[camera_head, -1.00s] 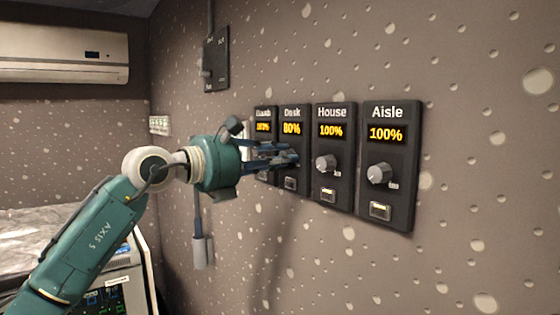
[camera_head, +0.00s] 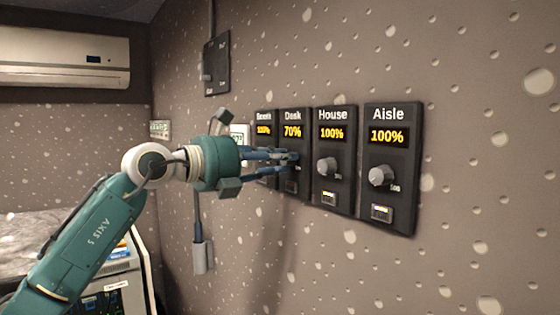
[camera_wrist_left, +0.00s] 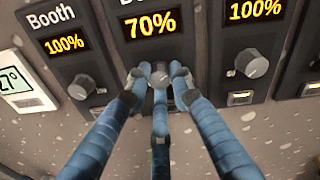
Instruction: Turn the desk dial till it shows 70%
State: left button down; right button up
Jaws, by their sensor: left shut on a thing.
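The Desk panel (camera_head: 294,118) is on the wall between the Booth and House panels. Its orange display (camera_head: 292,132) reads 70%, and the same reading shows in the left wrist view (camera_wrist_left: 152,24). My left gripper (camera_head: 290,160) is at the Desk panel's dial, its blue fingers pointing at the wall. In the left wrist view the fingers close around the grey desk dial (camera_wrist_left: 160,78), which is mostly hidden in the head view. I cannot make out my right gripper in either view.
The House panel (camera_head: 334,115) and Aisle panel (camera_head: 390,115) stand close on the right, both reading 100%, with knobs sticking out. The Booth panel (camera_wrist_left: 62,25) is close on the left and reads 100%. A thermostat (camera_wrist_left: 20,88) is further left. The wall below the panels is clear.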

pick_arm(q)
jog(key=shift+d+f, duration=0.15)
jog(key=shift+f, duration=0.45)
jog(key=c, duration=1.6)
grip_release()
jog(key=shift+o, duration=0.4)
jog(key=shift+r, duration=0.3)
jog(key=shift+s, duration=0.1)
jog(key=v, duration=1.2)
